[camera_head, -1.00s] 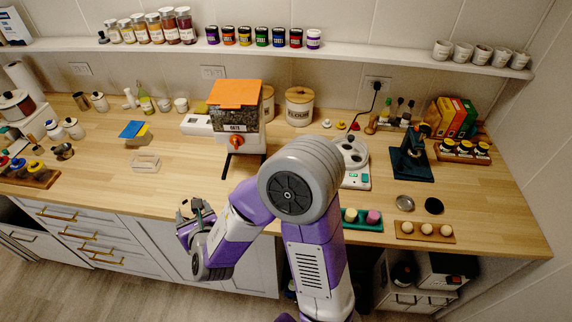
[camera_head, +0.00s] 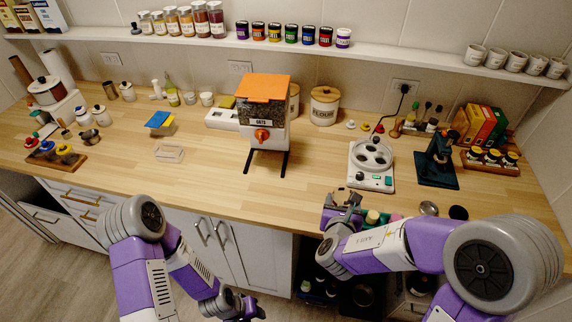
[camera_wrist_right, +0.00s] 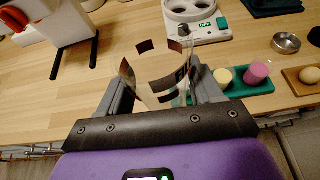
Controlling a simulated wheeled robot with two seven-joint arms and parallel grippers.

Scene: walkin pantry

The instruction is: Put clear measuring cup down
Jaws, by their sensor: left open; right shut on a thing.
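The clear measuring cup (camera_wrist_right: 155,72) is see-through with dark square marks and sits between the fingers of my right gripper (camera_wrist_right: 160,98) in the wrist view. In the head view my right gripper (camera_head: 343,205) is shut on it at the front edge of the wooden counter (camera_head: 215,175). The cup is hard to make out there. I cannot tell whether its base touches the counter. My left gripper (camera_head: 240,304) is open and empty, low in front of the cabinet doors.
The white device with round wells (camera_head: 372,163) stands behind my right gripper. A green tray (camera_wrist_right: 249,86) with a yellow and a pink piece lies to its right. The orange-lidded dispenser (camera_head: 266,112) stands left. Bare counter lies between the dispenser and the front edge.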

